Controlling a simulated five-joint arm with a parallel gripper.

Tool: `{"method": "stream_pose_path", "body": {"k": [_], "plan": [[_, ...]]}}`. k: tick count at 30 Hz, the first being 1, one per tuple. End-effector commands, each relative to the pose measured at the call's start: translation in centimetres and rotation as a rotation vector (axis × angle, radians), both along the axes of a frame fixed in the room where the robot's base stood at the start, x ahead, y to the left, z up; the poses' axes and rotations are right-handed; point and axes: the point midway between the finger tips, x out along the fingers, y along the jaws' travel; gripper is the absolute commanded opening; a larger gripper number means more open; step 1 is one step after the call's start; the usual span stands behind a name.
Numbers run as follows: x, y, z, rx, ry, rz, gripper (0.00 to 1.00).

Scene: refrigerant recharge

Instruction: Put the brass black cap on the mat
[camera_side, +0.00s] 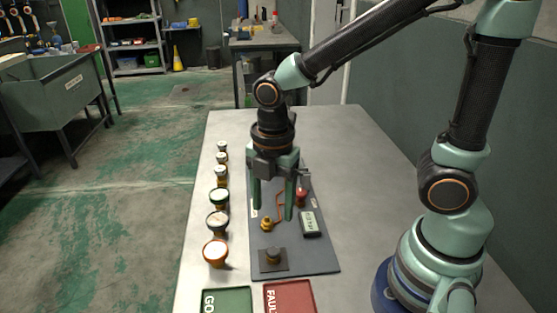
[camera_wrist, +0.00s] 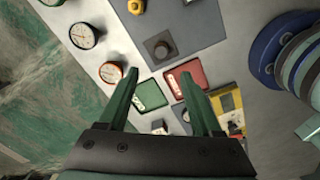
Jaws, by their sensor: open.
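A dark round piece, which looks like the black cap (camera_side: 273,254), sits on a small dark square plate on the grey mat (camera_side: 318,257). In the wrist view the dark cap (camera_wrist: 161,47) shows beyond my fingertips, on the mat (camera_wrist: 205,30). No brass on it can be made out. My gripper (camera_side: 273,212) points down above the mat, behind the cap in the side view, with its fingers apart and nothing between them. In the wrist view my gripper (camera_wrist: 158,74) is also open and empty.
A row of round gauges (camera_side: 217,222) stands along the table's left side. A brass fitting (camera_side: 267,224), a red-topped part (camera_side: 302,197) and a small meter (camera_side: 310,224) are on the mat. A green tray (camera_side: 227,293) and a red tray (camera_side: 305,288) lie at the front.

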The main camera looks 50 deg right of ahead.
Motion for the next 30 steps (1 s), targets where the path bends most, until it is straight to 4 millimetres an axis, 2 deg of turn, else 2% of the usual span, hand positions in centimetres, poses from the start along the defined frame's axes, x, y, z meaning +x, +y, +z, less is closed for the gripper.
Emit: {"method": "stream_pose_path", "body": {"k": [5,12,18,24,30], "plan": [[0.7,-1.9,2.7,0.048,-0.096,-0.364,0.66],[0.9,-5.7,7.3,0.210,-0.251,-1.091,0.66],[0.4,-8.0,9.7,0.367,-0.321,-1.548,0.66],[0.1,-8.9,10.6,0.445,-0.338,-1.736,0.66],[0.1,-9.0,10.7,0.449,-0.337,-1.750,0.66]]}}
